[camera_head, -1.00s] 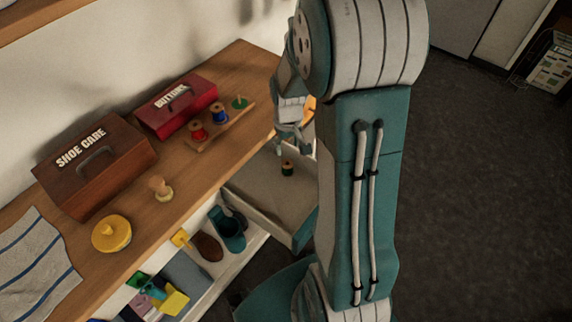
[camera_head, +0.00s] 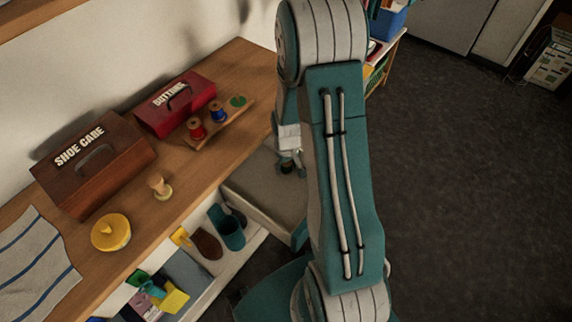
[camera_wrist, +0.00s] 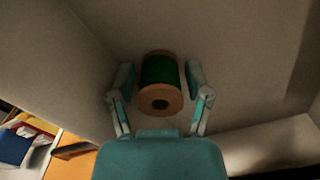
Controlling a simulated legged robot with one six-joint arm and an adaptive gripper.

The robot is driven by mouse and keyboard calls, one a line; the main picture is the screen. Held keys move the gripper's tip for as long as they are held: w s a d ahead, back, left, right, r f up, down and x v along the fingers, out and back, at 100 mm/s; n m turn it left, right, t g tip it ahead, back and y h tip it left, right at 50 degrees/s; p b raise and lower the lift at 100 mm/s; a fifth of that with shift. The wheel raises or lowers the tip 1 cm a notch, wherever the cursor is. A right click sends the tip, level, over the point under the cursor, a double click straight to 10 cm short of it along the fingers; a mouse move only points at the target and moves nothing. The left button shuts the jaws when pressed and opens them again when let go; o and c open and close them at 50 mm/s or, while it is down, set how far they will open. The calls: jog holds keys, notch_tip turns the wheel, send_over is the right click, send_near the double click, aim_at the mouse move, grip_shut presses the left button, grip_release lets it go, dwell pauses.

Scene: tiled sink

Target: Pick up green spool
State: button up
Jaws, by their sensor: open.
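The green spool (camera_wrist: 160,72) has wooden ends and stands in the open drawer (camera_head: 262,188). In the wrist view it lies between the two fingers of my gripper (camera_wrist: 160,85), with a small gap on each side. My gripper is open, one finger to the left and one to the right of the spool. In the head view my gripper (camera_head: 290,163) is low inside the drawer, and the spool (camera_head: 286,168) is mostly hidden by it.
On the wooden counter stand a brown shoe care box (camera_head: 95,165), a red buttons box (camera_head: 175,104) and a rack (camera_head: 222,126) with red and blue spools. A yellow round tin (camera_head: 111,233) is nearer. The drawer walls surround my gripper.

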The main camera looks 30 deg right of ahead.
jog(key=c, duration=0.7)
jog(key=shift+r, duration=0.1)
